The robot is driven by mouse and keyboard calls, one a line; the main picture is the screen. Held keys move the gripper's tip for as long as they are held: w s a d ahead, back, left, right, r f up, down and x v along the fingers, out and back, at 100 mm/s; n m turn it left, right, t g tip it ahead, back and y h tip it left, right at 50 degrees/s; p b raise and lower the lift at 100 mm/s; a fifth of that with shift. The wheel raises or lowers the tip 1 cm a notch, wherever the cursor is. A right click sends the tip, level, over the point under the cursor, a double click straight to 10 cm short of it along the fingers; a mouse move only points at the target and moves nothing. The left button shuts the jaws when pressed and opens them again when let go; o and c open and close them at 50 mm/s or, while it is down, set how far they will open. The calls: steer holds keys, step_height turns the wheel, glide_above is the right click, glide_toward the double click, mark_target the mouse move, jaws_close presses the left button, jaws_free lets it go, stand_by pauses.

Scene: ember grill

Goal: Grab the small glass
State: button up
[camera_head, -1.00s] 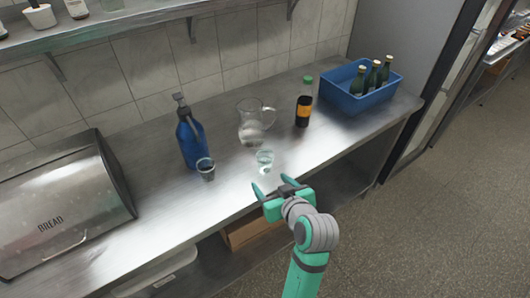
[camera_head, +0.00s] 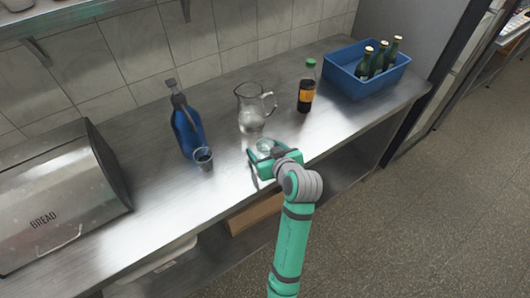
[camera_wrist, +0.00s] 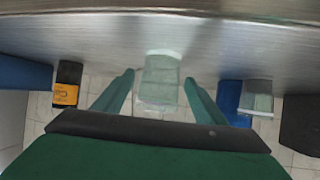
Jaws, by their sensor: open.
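A small clear glass (camera_head: 265,145) stands on the steel counter, partly hidden behind my gripper (camera_head: 264,157) in the head view. In the wrist view, which looks upside down, this glass (camera_wrist: 160,75) appears centred between the two green fingers of my gripper (camera_wrist: 159,78). The gripper is open, with a gap visible on each side of the glass. How far the fingers reach around it is hard to tell. A second glass (camera_head: 203,157) stands to the left, in front of the blue bottle; it also shows at the right of the wrist view (camera_wrist: 257,98).
A clear pitcher (camera_head: 251,112) stands just behind the near glass. A blue bottle (camera_head: 186,128) is left, a dark green-capped bottle (camera_head: 306,92) right. A blue crate (camera_head: 352,83) with green bottles and a bread box (camera_head: 62,205) flank the counter (camera_head: 150,222).

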mark_target(262, 147)
steer(key=shift+x, duration=1.9)
steer(key=c, duration=1.2)
steer(key=shift+r, duration=0.1)
